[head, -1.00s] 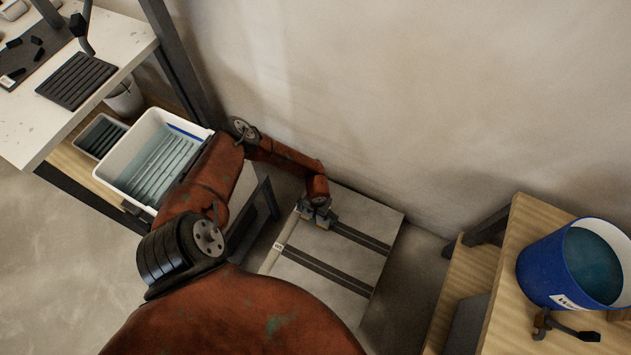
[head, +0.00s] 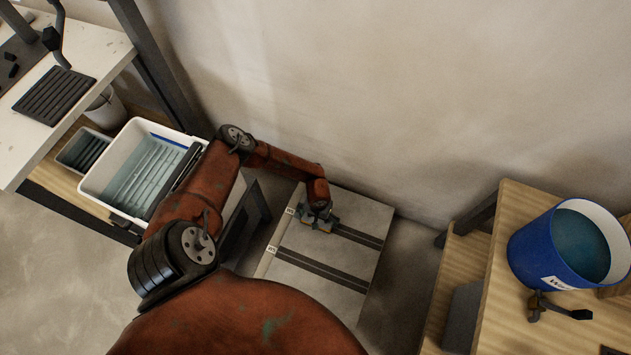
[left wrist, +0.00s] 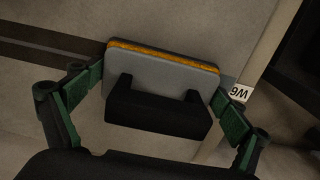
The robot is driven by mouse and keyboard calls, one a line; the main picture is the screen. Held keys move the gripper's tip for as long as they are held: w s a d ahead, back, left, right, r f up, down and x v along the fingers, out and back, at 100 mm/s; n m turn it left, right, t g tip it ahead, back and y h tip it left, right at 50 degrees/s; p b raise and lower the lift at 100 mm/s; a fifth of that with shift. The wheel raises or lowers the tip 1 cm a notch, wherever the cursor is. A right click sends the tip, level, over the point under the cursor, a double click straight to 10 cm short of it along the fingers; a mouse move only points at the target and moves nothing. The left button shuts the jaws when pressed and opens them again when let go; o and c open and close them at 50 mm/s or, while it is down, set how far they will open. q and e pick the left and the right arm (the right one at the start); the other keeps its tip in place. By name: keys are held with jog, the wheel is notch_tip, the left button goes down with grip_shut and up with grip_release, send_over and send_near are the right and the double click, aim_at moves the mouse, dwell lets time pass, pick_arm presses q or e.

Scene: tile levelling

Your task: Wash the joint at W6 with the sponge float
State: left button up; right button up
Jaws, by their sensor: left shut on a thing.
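My left gripper (head: 318,222) is over the upper of two dark joints on the pale tiled panel (head: 335,260). In the left wrist view, its green fingers (left wrist: 160,100) are shut on the sponge float (left wrist: 165,80), a grey plate with a black handle and an orange sponge edge. The float lies across the dark joint (left wrist: 35,52) near the W6 label (left wrist: 239,93), hiding part of the joint. I cannot tell whether the sponge touches the tile. The upper label (head: 290,210) shows beside the gripper in the head view. My right gripper is not in view.
A white tub (head: 97,180) with water and a ribbed insert stands on the left shelf. A blue bucket (head: 545,250) of water stands on the wooden stand (head: 485,245) at right. A wall (head: 400,90) rises behind the panel. The lower joint (head: 320,270) is uncovered.

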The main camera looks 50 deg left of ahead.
aim_at(327, 223)
pick_arm(q)
jog(key=shift+w+d+f, duration=0.1)
jog(key=shift+w+d, duration=0.45)
jog(key=shift+d, duration=0.35)
jog(key=shift+d, duration=0.1)
jog(key=shift+w+d+f+b, duration=0.1)
jog(key=shift+w+d+b, duration=0.25)
jog(key=shift+d, duration=0.4)
jog(key=shift+w+d, duration=0.25)
jog(key=shift+d, duration=0.25)
jog(key=shift+w+d, duration=0.25)
jog(key=shift+d, duration=0.25)
jog(key=shift+d, duration=0.15)
jog(key=shift+w+d, duration=0.55)
jog(key=shift+d, duration=0.1)
jog(key=shift+w+d+b, duration=0.2)
jog(key=shift+w+d, duration=0.05)
jog(key=shift+d, duration=0.25)
jog(key=shift+w+d+b, duration=0.2)
jog(key=shift+w+d, duration=0.05)
jog(key=shift+d, duration=0.2)
jog(key=shift+w+d, duration=0.1)
